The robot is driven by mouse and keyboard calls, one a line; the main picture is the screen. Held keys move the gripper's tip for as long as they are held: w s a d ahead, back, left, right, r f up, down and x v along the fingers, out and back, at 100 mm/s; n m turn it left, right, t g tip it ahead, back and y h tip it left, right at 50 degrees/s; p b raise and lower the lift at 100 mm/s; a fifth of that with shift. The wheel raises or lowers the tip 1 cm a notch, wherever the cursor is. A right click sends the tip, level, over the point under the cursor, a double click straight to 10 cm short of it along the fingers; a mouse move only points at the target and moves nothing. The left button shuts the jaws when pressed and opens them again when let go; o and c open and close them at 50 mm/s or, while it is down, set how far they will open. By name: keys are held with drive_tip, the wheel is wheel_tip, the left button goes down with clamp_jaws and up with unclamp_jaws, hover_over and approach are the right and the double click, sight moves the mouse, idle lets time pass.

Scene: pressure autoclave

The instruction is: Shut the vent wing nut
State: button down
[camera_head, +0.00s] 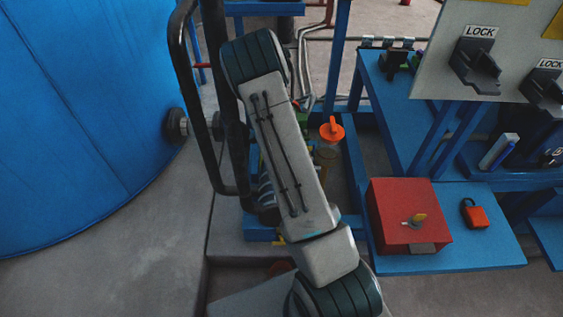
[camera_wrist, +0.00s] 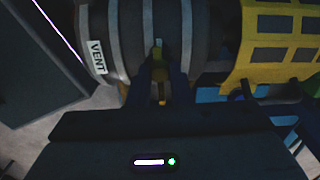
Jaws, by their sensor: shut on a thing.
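In the wrist view, a grey banded cylinder with a white VENT label (camera_wrist: 97,57) fills the upper middle. My gripper (camera_wrist: 160,72) reaches up to its underside, with its two dark fingers close together. They are shut on a small brass-yellow piece, the vent wing nut (camera_wrist: 161,93), which shows only as a narrow strip between them. The fingers hide most of the nut, so its turn angle cannot be told. In the head view, my arm covers the gripper and the nut.
In the head view, a blue tank (camera_head: 80,110) stands left and a black tubular handle (camera_head: 184,70) rises beside my arm. An orange valve handle (camera_head: 332,129), a red box (camera_head: 400,205) and a red padlock (camera_head: 475,213) lie right. A yellow slotted part (camera_wrist: 275,45) is close right in the wrist view.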

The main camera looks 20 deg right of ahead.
drive_tip(key=shift+m, duration=0.4)
drive_tip(key=c, duration=1.3)
unclamp_jaws()
drive_tip(key=shift+r, duration=0.15)
wheel_tip(320, 180, up, 14)
drive_tip(key=p, duration=0.4)
drive_tip(key=shift+f, duration=0.2)
